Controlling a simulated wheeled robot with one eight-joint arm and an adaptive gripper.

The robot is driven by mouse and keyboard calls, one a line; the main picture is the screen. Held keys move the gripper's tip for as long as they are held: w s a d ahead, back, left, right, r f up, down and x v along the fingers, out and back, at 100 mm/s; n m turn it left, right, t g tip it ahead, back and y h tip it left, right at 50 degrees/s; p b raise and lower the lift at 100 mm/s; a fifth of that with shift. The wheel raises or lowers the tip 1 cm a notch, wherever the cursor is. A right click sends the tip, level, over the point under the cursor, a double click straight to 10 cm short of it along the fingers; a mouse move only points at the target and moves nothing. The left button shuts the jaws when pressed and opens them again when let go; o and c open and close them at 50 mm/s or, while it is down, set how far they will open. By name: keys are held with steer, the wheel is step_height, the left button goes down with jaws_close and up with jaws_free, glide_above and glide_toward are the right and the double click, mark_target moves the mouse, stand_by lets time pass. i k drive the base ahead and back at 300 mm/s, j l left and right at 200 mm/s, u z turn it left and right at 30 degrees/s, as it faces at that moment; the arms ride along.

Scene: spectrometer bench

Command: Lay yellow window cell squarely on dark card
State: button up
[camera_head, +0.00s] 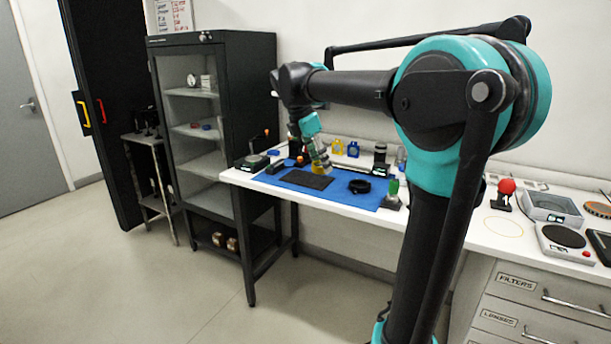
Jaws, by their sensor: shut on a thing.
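The dark card (306,180) lies flat on the blue mat (349,193) near the front of the bench. My gripper (322,170) points down just behind the card's back right edge. It is shut on the yellow window cell (317,168), of which a small yellow patch shows beside the fingers. The fingers hide part of the cell. I cannot tell from this view whether the cell touches the mat or hangs above it, nor how squarely it is turned.
A black ring (359,186) lies right of the card, with a green-topped item (393,190) beyond it. A dark device (252,161) is at the left. The dark cabinet (222,120) stands left of the bench.

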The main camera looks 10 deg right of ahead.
mark_target(307, 178)
steer(key=i, duration=1.15)
